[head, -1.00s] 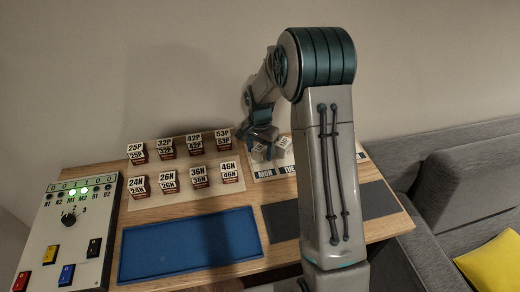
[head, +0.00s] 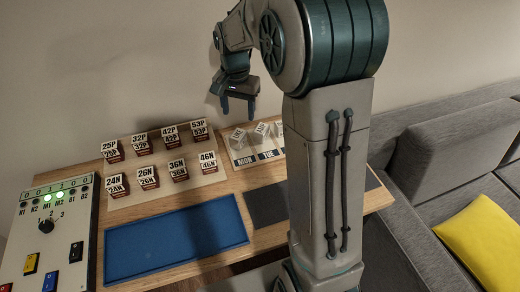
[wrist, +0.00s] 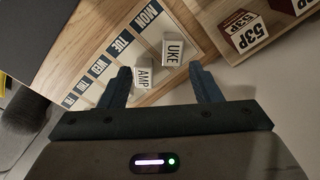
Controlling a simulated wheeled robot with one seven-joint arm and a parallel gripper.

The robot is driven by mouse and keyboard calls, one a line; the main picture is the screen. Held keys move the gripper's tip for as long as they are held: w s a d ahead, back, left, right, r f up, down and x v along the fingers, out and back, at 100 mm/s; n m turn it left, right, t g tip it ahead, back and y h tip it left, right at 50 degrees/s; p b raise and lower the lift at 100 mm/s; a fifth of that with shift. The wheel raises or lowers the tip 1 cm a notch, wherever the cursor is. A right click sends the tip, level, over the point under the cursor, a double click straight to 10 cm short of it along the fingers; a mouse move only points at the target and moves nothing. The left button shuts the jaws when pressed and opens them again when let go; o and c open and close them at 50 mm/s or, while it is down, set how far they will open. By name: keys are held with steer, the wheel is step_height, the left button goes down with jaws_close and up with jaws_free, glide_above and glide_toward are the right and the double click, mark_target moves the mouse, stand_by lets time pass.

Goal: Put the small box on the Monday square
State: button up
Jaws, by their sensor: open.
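The day strip with the Monday square's MON label (head: 245,160) lies at the back of the bench; the label also shows in the wrist view (wrist: 150,14). My gripper (head: 238,104) is open and empty, raised above the boxes.
Several dark red boxes with number cards, such as 53P (head: 199,130), stand on a pale board left of the strip. A blue mat (head: 175,240) and dark mat (head: 268,206) lie bare in front. A switch panel (head: 45,235) is at left, a grey sofa (head: 440,150) at right.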

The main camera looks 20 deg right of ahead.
steer(key=s+r+n+t, duration=0.2)
steer(key=s+n, duration=0.5)
steer(key=s, duration=1.6)
steer(key=shift+s+r, duration=0.2)
steer(key=shift+r, duration=0.15)
